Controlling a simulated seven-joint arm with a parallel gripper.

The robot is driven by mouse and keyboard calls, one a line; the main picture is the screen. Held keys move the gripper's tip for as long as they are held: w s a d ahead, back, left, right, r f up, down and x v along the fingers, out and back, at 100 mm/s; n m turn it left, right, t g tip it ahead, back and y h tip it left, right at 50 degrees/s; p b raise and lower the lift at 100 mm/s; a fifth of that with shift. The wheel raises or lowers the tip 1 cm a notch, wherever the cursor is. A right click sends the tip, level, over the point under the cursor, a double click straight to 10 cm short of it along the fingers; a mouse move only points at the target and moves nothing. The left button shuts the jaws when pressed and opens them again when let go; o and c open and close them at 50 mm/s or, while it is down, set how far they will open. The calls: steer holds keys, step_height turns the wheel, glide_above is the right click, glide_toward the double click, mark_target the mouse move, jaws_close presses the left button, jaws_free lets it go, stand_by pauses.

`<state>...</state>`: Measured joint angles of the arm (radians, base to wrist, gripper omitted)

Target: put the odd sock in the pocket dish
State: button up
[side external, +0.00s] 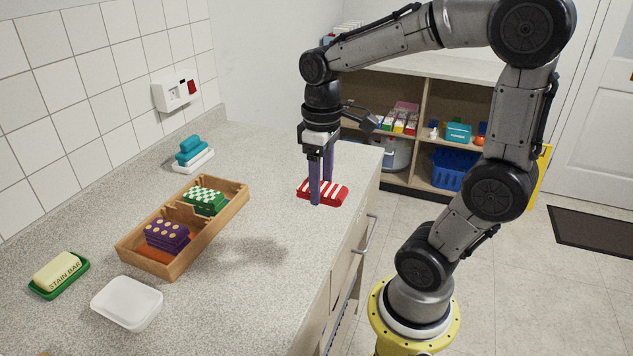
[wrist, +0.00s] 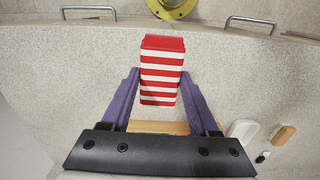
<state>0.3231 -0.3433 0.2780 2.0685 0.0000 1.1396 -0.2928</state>
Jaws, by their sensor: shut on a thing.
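My gripper (side external: 321,200) is shut on a red-and-white striped folded sock (side external: 335,194), with a purple finger on each side of it. In the wrist view the striped sock (wrist: 161,70) sits between the two fingers and extends beyond them. It appears held above the counter, near the counter's front edge; the exact height is hard to tell. A shallow white dish (side external: 127,303), which looks empty, lies on the counter at the lower left, well away from the gripper. A pale dish (wrist: 243,130) shows at the right in the wrist view.
A wooden divided box (side external: 211,239) holds purple dotted (side external: 167,234) and green checkered (side external: 204,200) folded socks between gripper and wall. A soap bar on a green tray (side external: 84,266) and a blue-and-white brush-like item (side external: 192,160) stand near the tiles. The counter's front strip is clear.

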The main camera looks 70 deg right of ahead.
steer(key=shift+m, duration=1.2)
steer(key=w+r, duration=0.3)
steer(key=shift+d+r, duration=0.15)
steer(key=shift+d, duration=0.2)
steer(key=w+a+r, duration=0.2)
steer(key=w+a, duration=0.4)
steer(key=w, duration=0.4)
steer(key=w+a+r, duration=0.2)
steer(key=w+a, duration=0.4)
steer(key=w, duration=0.4)
steer(key=w+a+f+n, duration=0.15)
steer(key=a+f, duration=0.25)
steer(key=a, duration=0.4)
steer(key=w+a+f+n, duration=0.15)
steer(key=a+f, duration=0.25)
steer(key=a, duration=0.4)
steer(key=shift+m, duration=0.3)
steer(key=shift+w+a+f, duration=0.1)
steer(key=shift+f, duration=2.3)
